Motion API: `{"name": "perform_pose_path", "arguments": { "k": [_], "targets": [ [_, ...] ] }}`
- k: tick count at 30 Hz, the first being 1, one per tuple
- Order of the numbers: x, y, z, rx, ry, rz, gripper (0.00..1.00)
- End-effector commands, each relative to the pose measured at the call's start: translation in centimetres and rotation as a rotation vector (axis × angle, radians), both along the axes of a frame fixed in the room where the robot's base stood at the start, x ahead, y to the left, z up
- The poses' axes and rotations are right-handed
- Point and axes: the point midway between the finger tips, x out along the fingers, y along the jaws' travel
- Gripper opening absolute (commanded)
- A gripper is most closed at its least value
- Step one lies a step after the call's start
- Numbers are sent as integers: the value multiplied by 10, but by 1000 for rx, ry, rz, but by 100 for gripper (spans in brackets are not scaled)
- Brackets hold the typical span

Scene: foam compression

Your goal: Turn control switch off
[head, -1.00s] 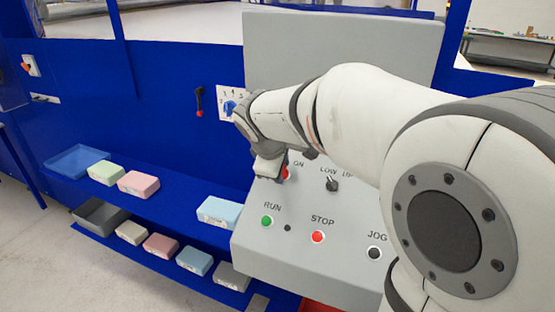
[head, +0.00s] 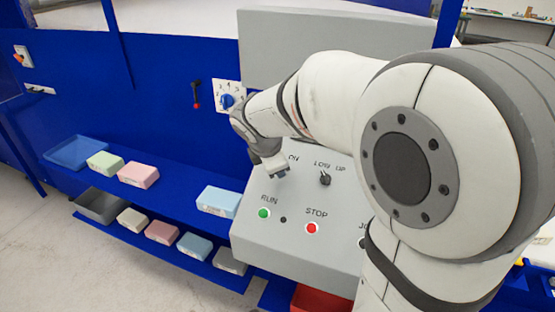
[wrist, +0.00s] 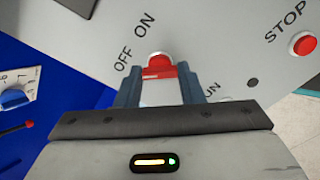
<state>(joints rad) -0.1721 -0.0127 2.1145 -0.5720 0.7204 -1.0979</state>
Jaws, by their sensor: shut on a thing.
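The control switch (wrist: 158,71) is a red knob on the sloped grey panel (head: 262,235), beside the OFF and ON labels in the wrist view. My gripper (wrist: 158,88) has one blue-grey finger on each side of the knob and is shut on it. In the head view my gripper (head: 270,168) is at the panel's upper left, just left of the ON label, and hides the knob. The knob's exact turn is hard to read in the wrist view.
The panel also bears a green RUN button (head: 264,213), a red STOP button (head: 312,228) and a black selector (head: 325,178). A blue rotary dial (head: 227,101) is on the wall behind my gripper. Foam blocks (head: 138,174) lie on blue shelves at left.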

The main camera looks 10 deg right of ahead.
Motion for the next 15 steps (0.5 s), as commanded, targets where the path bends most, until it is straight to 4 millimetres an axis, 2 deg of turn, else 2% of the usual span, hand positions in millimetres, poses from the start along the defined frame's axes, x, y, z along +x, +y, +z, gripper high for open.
{"name": "perform_pose_path", "arguments": {
  "k": [14, 15],
  "targets": [
    [-1, 0, -2, -7, 11, 13, 12],
    [-1, 0, -2, -7, 11, 13, 36]
  ]
}}
